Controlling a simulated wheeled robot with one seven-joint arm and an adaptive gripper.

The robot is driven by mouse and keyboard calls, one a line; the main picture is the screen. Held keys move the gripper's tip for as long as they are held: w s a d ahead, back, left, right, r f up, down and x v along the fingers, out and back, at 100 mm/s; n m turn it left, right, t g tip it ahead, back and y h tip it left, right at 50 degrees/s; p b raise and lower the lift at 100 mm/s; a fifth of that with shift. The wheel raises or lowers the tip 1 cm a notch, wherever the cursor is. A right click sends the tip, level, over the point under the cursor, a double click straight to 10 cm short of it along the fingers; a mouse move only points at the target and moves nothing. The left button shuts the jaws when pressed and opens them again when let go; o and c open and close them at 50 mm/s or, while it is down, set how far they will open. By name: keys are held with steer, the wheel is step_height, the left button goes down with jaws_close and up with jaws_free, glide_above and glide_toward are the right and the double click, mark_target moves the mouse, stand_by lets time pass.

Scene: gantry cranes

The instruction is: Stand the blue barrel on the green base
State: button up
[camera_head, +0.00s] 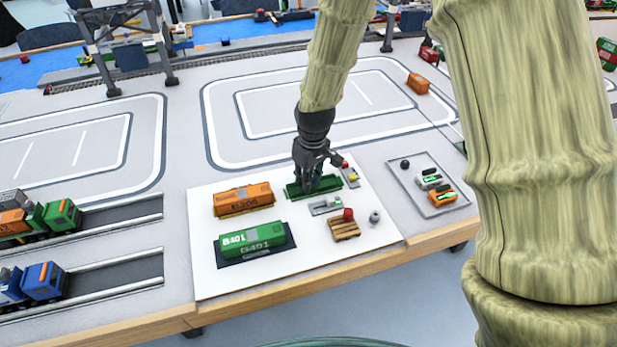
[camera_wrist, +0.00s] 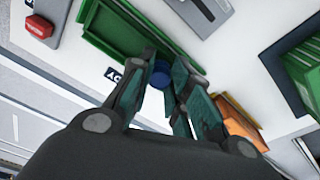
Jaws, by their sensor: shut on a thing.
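The blue barrel (camera_wrist: 160,72) shows between my fingers in the wrist view; only its round blue end is clear. My gripper (camera_head: 313,181) is shut on it, and in the wrist view the fingers (camera_wrist: 163,76) flank it on both sides. In the head view the gripper hides the barrel. The green base (camera_head: 331,183) is a shallow rimmed tray on the white board, right below my gripper. In the wrist view the green base (camera_wrist: 125,30) lies just beyond the fingertips, and the barrel appears at its near edge. I cannot tell whether they touch.
An orange container (camera_head: 243,200) stands left of the base, and a green container (camera_head: 252,240) on a dark plate stands nearer. A wooden pallet (camera_head: 344,231) with a red piece and a grey cylinder (camera_head: 374,218) lie front right. A grey tray (camera_head: 407,178) holds small vehicles.

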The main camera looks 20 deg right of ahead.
steer(key=shift+f, duration=0.1)
steer(key=o, duration=0.3)
steer(key=shift+f, duration=0.1)
steer(key=o, duration=0.4)
steer(key=shift+o, duration=0.2)
step_height(320, 180, up, 12)
steer(key=s, duration=0.1)
steer(key=shift+d, duration=0.2)
steer(key=shift+s, duration=0.1)
